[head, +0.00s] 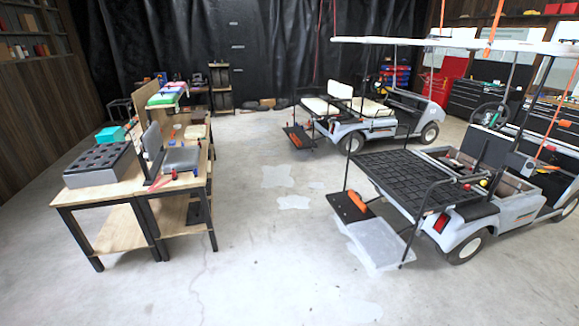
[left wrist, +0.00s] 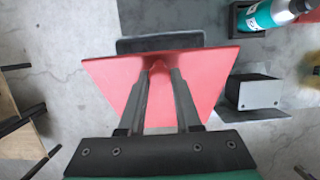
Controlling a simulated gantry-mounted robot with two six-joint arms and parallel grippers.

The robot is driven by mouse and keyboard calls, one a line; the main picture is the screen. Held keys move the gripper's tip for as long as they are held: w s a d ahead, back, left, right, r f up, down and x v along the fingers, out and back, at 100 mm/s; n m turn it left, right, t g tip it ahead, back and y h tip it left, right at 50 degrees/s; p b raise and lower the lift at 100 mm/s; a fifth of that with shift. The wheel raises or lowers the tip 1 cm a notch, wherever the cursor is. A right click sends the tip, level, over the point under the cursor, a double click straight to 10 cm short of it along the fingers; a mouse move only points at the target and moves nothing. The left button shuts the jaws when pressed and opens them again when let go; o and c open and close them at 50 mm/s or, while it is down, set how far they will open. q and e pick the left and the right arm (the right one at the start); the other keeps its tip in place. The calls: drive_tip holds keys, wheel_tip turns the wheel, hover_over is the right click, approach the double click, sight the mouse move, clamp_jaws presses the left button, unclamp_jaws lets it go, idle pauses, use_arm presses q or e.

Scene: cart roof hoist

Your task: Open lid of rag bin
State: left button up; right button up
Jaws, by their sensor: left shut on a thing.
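In the left wrist view a red, flat panel (left wrist: 112,80), which looks like the rag bin's lid, spreads out around my left fingertips. My left gripper (left wrist: 160,76) is shut on a raised part at the middle of this red lid. The fingers cover much of the lid's centre. A dark bar with rounded corners (left wrist: 160,42) shows just past the lid's far edge; I cannot tell if it is part of the bin. The bin's body is hidden, and the lid's angle is hard to judge. I cannot pick out the bin or either gripper in the head view.
In the left wrist view, a teal bottle (left wrist: 262,16) and a grey-white block (left wrist: 258,94) are right of the lid. Wooden furniture (left wrist: 16,130) is at left. In the head view, a workbench (head: 100,195) stands left, two carts right, with open concrete floor between.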

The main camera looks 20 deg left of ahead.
use_arm(q)
drive_tip(key=shift+s+a+r+p, duration=0.75)
drive_tip(key=shift+a+r+p, duration=0.2)
drive_tip(key=shift+r, duration=0.25)
drive_tip(key=shift+s+a+r+p, duration=0.3)
drive_tip(key=shift+a+r+p, duration=0.1)
drive_tip(key=shift+p, duration=0.15)
drive_tip(key=s+a+r+p, duration=0.1)
drive_tip(key=s+a+p, duration=0.1)
drive_tip(key=shift+s+a+r, duration=0.15)
drive_tip(key=shift+a+r, duration=0.2)
drive_tip(key=shift+r, duration=0.05)
drive_tip(key=o, duration=0.9)
drive_tip(key=shift+r, duration=0.1)
